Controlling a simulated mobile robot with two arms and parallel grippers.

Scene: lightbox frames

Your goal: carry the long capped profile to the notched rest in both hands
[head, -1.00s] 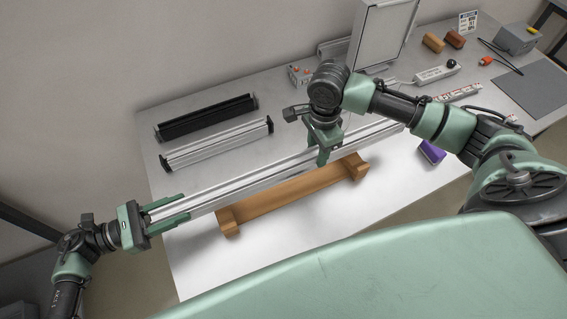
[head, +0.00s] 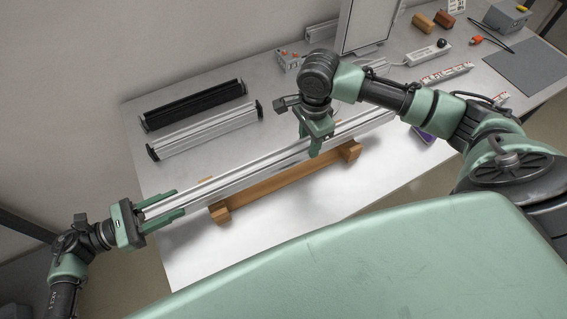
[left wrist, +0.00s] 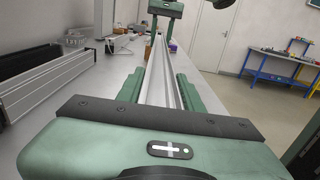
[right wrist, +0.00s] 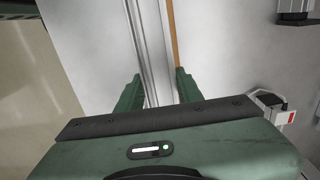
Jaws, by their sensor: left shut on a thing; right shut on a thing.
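The long silver profile (head: 250,170) spans the head view diagonally above the table. It also shows in the left wrist view (left wrist: 159,80) and the right wrist view (right wrist: 150,45). My left gripper (head: 178,201) is shut on its left end. My right gripper (head: 316,146) is shut on it from above, right of the middle. The wooden notched rest (head: 285,184) stands on the table in front of and below the profile, which overlaps its back edge in the picture. I cannot tell whether they touch. The profile's end caps are hidden or too small to make out.
A black profile (head: 195,103) and a shorter silver profile (head: 205,130) with black ends lie behind. A framed panel (head: 362,22), a power strip (head: 428,54) and a grey mat (head: 525,70) occupy the far right. The white table front is clear.

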